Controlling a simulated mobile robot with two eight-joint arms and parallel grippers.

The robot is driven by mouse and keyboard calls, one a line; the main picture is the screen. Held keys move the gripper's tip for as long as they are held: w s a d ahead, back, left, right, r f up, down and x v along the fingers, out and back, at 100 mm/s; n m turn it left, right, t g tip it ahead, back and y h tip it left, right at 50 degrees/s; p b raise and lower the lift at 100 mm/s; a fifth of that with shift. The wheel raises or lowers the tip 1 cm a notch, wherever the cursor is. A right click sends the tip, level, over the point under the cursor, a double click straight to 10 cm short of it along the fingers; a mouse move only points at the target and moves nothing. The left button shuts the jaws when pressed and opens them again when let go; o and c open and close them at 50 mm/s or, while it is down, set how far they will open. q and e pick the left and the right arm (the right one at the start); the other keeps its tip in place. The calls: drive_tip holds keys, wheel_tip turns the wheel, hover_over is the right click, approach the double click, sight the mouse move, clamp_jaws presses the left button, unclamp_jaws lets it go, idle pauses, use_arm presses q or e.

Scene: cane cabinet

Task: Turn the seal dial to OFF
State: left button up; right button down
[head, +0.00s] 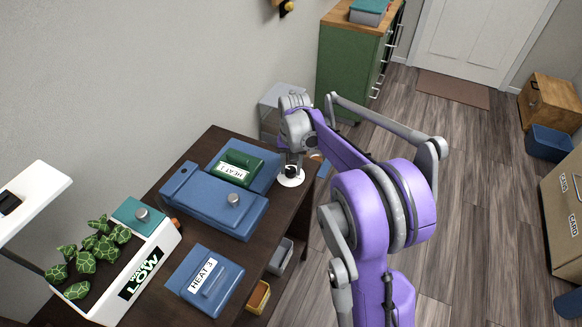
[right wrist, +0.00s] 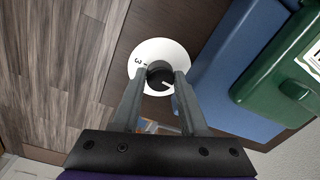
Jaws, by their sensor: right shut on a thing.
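The seal dial is a white disc (head: 291,179) with a dark knob at the right end of the dark table in the head view. In the right wrist view the white disc (right wrist: 147,52) shows a "3" near its left edge, and the black knob (right wrist: 159,73) has a light mark at its lower right. My right gripper (head: 291,166) is over the dial, and its two fingers (right wrist: 160,82) are closed on either side of the knob. I cannot read an OFF mark; the fingers hide part of the disc. My left gripper is not in view.
Beside the dial are a blue unit (head: 214,202) with a round knob and a green block (head: 240,160) labelled HEAT. Wooden floor (head: 480,190) is open at right.

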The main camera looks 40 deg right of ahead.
sight(292, 170)
drive_tip(key=shift+n, duration=0.6)
drive_tip(key=c, duration=0.7)
unclamp_jaws()
drive_tip(key=shift+r, duration=0.1)
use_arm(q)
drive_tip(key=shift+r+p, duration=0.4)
use_arm(e)
wheel_tip(292, 170, up, 11)
drive_tip(key=shift+s+d+f, duration=0.15)
